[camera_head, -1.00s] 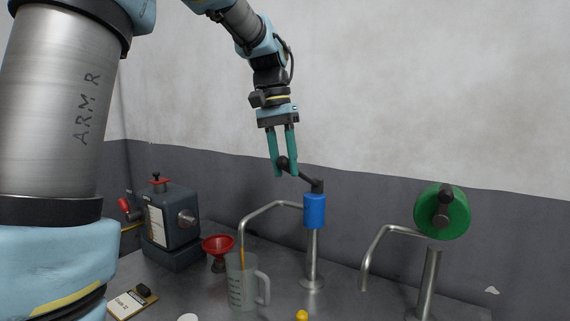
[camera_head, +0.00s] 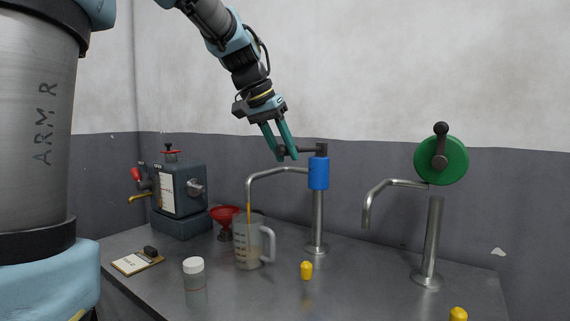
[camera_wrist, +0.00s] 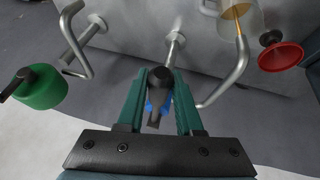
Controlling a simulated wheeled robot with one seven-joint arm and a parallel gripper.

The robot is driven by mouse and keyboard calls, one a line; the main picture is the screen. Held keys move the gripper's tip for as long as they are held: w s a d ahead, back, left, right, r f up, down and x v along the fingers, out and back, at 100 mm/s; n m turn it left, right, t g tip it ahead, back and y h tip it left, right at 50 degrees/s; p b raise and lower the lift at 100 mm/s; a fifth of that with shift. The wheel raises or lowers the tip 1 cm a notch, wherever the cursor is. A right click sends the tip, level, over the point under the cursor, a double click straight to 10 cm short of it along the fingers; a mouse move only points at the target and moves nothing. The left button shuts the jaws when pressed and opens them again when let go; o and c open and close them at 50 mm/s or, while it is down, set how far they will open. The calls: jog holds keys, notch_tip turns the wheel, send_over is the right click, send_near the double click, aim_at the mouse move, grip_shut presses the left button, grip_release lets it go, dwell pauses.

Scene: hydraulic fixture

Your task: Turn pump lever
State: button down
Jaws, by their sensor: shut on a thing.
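The blue pump (camera_head: 318,173) stands on a steel post, with a bent spout reaching left. Its dark lever (camera_head: 305,151) sits on top and points left, about level in the head view. My gripper (camera_head: 286,155) has its green fingers shut on the lever's dark round knob. In the wrist view the knob (camera_wrist: 160,74) is between the two fingertips, and the pump body is partly hidden behind the fingers. An orange-brown stream (camera_head: 248,207) runs from the spout into a clear handled jug (camera_head: 249,245).
A second post with a green wheel (camera_head: 441,160) and spout stands to the right. A dark machine (camera_head: 180,195), a red funnel (camera_head: 225,218), a clipboard (camera_head: 137,262), a white-capped jar (camera_head: 194,277) and a yellow piece (camera_head: 306,270) are on the metal table (camera_head: 365,295).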

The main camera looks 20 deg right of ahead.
jog(key=shift+f+t+h+b, duration=0.45)
jog(key=shift+f+b, duration=0.85)
jog(key=shift+b, duration=0.8)
jog(key=c, duration=0.6)
grip_release()
jog(key=v, duration=1)
jog(key=shift+a+r, duration=0.25)
jog(key=shift+a, duration=0.1)
